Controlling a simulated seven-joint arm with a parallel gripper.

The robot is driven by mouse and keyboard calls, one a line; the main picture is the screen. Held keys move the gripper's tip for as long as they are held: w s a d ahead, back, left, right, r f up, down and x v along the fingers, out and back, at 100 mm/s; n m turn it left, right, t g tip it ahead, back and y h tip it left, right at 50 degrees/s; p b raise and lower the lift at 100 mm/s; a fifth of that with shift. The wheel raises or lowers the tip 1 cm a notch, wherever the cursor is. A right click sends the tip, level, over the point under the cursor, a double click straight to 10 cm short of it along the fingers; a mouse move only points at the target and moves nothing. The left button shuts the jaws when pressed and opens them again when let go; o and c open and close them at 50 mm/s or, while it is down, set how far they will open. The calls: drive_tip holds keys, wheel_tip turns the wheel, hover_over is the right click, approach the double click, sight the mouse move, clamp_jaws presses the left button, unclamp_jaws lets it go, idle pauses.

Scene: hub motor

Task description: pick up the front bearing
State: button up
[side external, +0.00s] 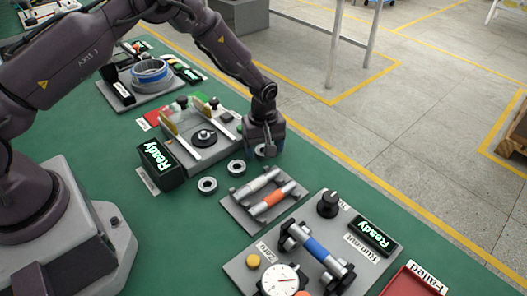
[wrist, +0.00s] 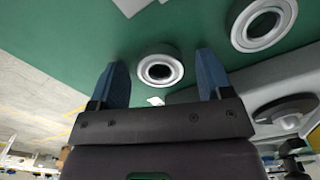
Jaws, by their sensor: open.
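No visible label tells which is the front bearing. My gripper (side external: 268,151) is open, pointing down at the far bearing and partly hiding it. In the wrist view, a bearing (wrist: 160,71) sits between the two spread blue fingertips of my gripper (wrist: 158,78), with a gap on each side. Another bearing (wrist: 262,22) is at the upper right. Nothing is held.
A grey fixture (side external: 190,155) with upright plates stands left of the bearings, beside a black "Ready" display (side external: 160,165). A tray with shafts (side external: 240,205) is close in front. A gauge station (side external: 240,270) and a red "Failed" tray (side external: 408,284) are at lower right.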

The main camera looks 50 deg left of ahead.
drive_tip(key=c, duration=1)
drive_tip(key=shift+c, duration=0.2)
drive_tip(key=shift+r, duration=0.2)
